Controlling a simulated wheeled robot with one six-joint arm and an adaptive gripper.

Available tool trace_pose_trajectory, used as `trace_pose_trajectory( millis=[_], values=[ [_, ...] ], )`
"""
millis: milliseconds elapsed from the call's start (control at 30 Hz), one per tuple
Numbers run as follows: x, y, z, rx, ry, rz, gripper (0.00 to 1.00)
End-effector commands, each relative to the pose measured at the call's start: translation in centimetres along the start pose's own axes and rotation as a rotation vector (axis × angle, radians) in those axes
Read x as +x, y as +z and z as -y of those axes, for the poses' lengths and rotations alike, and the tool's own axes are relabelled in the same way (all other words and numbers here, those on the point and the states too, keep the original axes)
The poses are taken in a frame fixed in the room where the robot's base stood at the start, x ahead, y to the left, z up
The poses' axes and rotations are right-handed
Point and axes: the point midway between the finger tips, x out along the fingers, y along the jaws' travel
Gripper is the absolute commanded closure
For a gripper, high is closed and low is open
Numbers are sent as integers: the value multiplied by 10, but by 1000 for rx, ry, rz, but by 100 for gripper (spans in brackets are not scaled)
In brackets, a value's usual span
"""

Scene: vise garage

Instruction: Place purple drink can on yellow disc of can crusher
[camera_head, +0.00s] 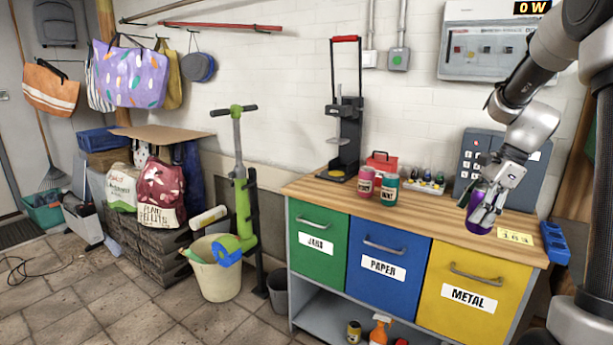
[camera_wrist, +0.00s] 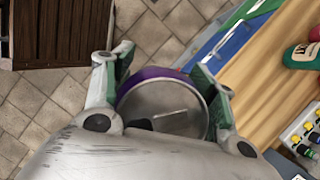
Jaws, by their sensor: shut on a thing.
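A purple drink can (camera_head: 479,212) is in my gripper (camera_head: 488,203) over the right part of the wooden counter, near its front edge. In the wrist view the can's silver top and purple rim (camera_wrist: 165,105) sit between the two fingers of my gripper (camera_wrist: 163,85), which are shut on it. The can looks about upright; I cannot tell whether its base touches the counter. The can crusher (camera_head: 346,120), a tall black frame with a red handle, stands at the back left of the counter. A small yellow disc (camera_head: 338,173) shows at its base.
A pink can (camera_head: 366,182) and a teal can (camera_head: 389,189) stand on the counter right of the crusher. Behind them are a red box (camera_head: 381,162) and a tray of small bottles (camera_head: 425,182). A grey keypad panel (camera_head: 480,160) stands behind my gripper.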

Motion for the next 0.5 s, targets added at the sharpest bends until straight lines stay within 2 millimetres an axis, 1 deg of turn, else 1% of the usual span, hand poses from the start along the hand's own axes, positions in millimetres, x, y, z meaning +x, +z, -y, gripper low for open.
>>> trace_pose_trajectory(
  millis=[100, 167, 200, 267, 300, 367, 400, 500],
  values=[
    [16, -3, 8, -329, 146, 2, 53],
    [27, -3, 11, -508, 220, 1, 53],
    [35, -3, 14, -624, 267, 1, 53],
    [50, -3, 18, -793, 338, 2, 53],
    [61, -2, 21, -902, 384, 2, 53],
    [80, 0, 25, -1064, 452, 3, 53],
    [96, 2, 27, -1172, 497, 3, 53],
    [136, 7, 32, -1369, 577, 4, 53]
  ],
)
